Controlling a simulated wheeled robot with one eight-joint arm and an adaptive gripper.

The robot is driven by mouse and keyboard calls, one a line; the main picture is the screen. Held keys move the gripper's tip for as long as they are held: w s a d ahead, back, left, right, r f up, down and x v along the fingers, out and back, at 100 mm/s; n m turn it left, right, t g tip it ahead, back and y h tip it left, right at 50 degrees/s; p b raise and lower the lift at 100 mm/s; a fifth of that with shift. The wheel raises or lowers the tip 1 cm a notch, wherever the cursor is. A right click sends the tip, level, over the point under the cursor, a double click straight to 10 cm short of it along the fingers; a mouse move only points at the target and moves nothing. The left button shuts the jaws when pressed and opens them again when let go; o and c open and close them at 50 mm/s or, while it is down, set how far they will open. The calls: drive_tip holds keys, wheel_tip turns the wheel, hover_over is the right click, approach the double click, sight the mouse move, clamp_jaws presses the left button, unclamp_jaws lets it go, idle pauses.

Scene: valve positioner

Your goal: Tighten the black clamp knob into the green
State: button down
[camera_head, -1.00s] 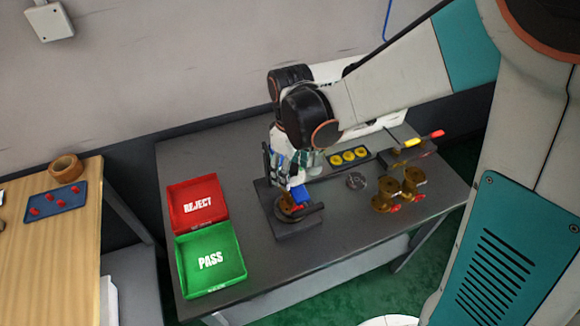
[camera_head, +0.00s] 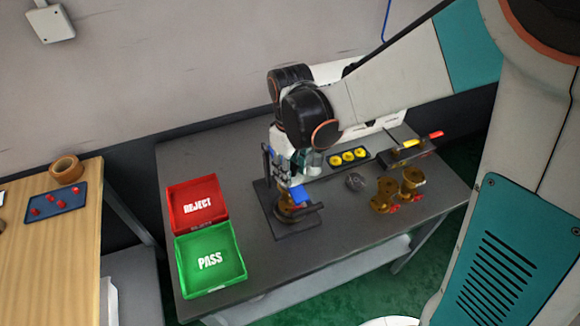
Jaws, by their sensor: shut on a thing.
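A black fixture (camera_head: 298,232) stands near the middle of the dark table, with a brass valve part (camera_head: 288,212) on it. A black arm (camera_head: 317,208) sticks out to the right at its front. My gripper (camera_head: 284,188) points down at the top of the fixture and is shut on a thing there. The fingers hide what they hold, so I cannot tell whether it is the black clamp knob. A blue piece (camera_head: 301,194) shows beside the fingers. I cannot make out a green mark on the fixture.
A red REJECT tray (camera_head: 196,203) and a green PASS tray (camera_head: 211,260) lie to the left. Brass parts (camera_head: 384,195) (camera_head: 411,182), a round grey item (camera_head: 355,181) and a holder with yellow discs (camera_head: 348,157) are to the right. The table's front is clear.

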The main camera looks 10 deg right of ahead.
drive_tip(key=m, duration=0.5)
drive_tip(key=shift+f, duration=0.35)
drive_tip(key=c, duration=2.4)
unclamp_jaws()
drive_tip(key=m, duration=0.3)
drive_tip(key=shift+w+r+m+b, duration=0.1)
drive_tip(key=shift+m+b, duration=0.2)
drive_tip(key=shift+m, duration=0.1)
drive_tip(key=c, duration=1.9)
unclamp_jaws()
drive_tip(key=shift+w+a+r+m, duration=0.1)
drive_tip(key=shift+w+m, duration=0.05)
drive_tip(key=shift+m, duration=1.55)
drive_tip(key=o, duration=0.8)
drive_tip(key=shift+c, duration=0.3)
